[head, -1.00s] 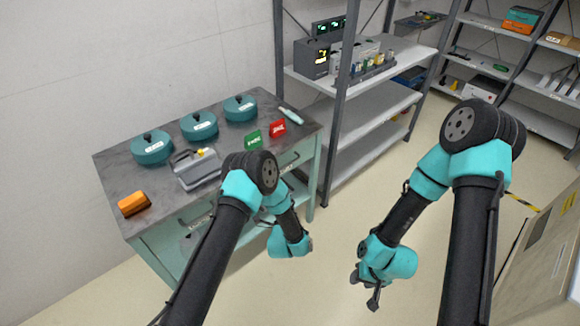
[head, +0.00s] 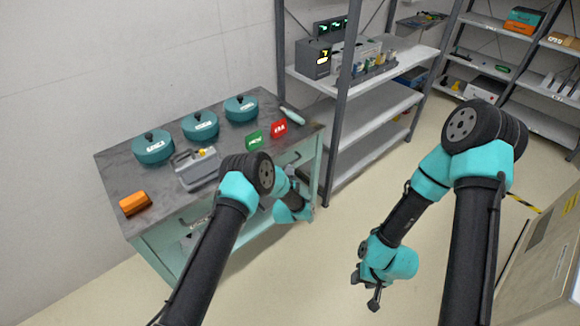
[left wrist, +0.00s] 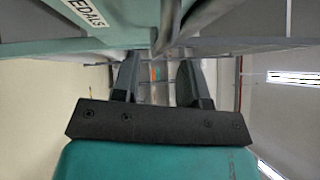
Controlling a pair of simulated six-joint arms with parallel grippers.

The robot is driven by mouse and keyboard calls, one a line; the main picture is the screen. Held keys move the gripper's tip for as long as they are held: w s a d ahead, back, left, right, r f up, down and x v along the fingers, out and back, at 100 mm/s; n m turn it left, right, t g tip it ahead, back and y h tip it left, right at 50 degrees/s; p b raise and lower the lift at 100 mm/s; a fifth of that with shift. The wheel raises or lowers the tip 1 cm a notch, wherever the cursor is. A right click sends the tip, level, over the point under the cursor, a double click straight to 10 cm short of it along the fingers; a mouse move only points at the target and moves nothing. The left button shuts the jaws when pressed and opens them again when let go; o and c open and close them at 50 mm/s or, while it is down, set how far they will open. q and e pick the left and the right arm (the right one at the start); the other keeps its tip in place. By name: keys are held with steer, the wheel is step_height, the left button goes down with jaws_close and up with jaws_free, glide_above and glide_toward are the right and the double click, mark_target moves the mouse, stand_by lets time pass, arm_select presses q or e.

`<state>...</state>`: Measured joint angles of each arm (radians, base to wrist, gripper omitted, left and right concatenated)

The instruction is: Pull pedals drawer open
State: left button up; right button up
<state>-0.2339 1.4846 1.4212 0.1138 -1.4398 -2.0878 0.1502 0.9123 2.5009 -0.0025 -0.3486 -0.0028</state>
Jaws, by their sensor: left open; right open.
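The teal cart (head: 150,255) stands at the left with drawers under its grey top. A drawer front with a label ending in "EDALS" (left wrist: 84,13) fills the upper left of the left wrist view. A dark bar (left wrist: 168,28), seemingly its handle, juts out just beyond my left fingertips. My left gripper (left wrist: 157,70) is open and empty between its fingers. In the head view it is at the cart's front right (head: 308,206), partly hidden by my arm. Whether it touches the handle cannot be told. My right gripper (head: 366,290) is open, low over the floor, away from the cart.
A metal shelf (head: 370,104) stands close to the cart's right. Floor in front is clear.

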arm_select(q)
steer(key=shift+w+d+r, duration=0.1)
steer(key=shift+w+r, duration=0.05)
steer(key=shift+w, duration=0.9)
steer(key=shift+w+d+r, duration=0.1)
steer(key=shift+w+r, duration=0.05)
steer(key=shift+w, duration=0.9)
jaws_close()
